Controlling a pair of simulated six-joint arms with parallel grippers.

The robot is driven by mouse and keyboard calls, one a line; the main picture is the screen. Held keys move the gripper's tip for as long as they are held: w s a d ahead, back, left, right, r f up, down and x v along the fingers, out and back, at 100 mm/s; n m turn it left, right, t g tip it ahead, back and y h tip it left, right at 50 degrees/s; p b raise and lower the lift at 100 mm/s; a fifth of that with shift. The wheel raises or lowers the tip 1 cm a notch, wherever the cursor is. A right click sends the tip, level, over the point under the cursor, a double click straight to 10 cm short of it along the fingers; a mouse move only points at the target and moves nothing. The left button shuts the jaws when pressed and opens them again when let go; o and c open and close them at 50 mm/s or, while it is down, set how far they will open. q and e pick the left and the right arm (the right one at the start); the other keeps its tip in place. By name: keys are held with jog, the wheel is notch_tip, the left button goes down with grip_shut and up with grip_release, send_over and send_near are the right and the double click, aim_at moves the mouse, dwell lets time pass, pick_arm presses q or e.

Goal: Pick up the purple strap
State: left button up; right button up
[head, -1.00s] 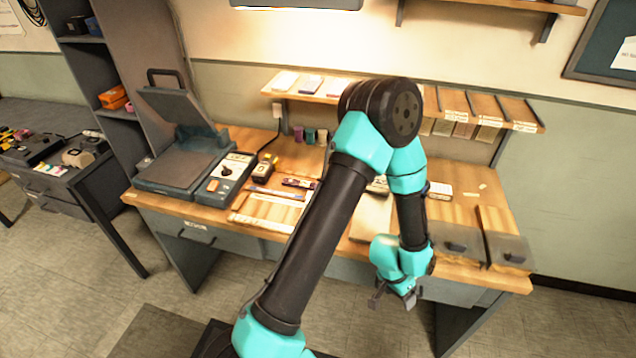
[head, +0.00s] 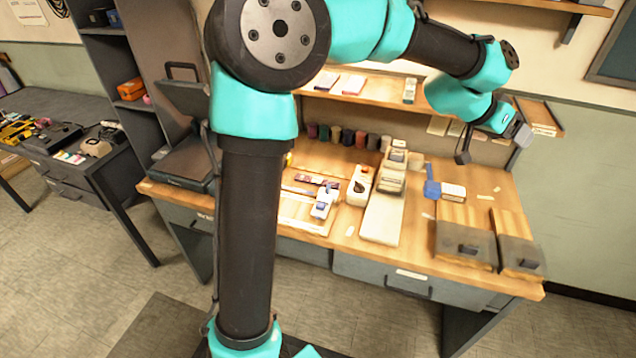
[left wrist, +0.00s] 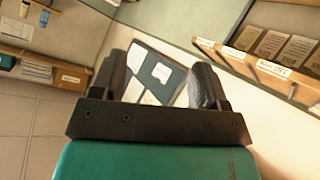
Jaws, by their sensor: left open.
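I cannot pick out a purple strap with certainty. A narrow dark purple-red strip (head: 308,181) lies on the bench, too small to identify. My left gripper (head: 491,146) is open in front of the shelf's right part, high above the bench. Its fingers are empty in the left wrist view (left wrist: 160,82). My left arm hides part of the bench and shelf. My right gripper is not in view.
The bench (head: 420,262) holds a pale slab (head: 383,215), a blue object (head: 431,188), a row of spools (head: 348,137) and grey-fronted wooden blocks (head: 467,250). Pale and pink packets (head: 352,85) lie on the shelf. A framed board (left wrist: 158,72) appears between my fingers.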

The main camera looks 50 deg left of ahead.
pick_arm(q)
jog(key=w+a+f+n+g+y, duration=0.1)
jog(key=a+f+n, duration=0.2)
jog(key=a, duration=0.3)
jog(key=w+a+f+n+y, duration=0.1)
jog(key=a+f+n, duration=0.1)
jog(key=a+n, duration=0.3)
jog(key=n+g+y, duration=0.6)
jog(key=n+g, duration=0.2)
jog(key=n, duration=1.2)
send_over(317, 180)
notch_tip(317, 180, down, 16)
jog(key=shift+a, duration=0.1)
notch_tip(317, 180, down, 12)
jog(key=shift+f, duration=0.15)
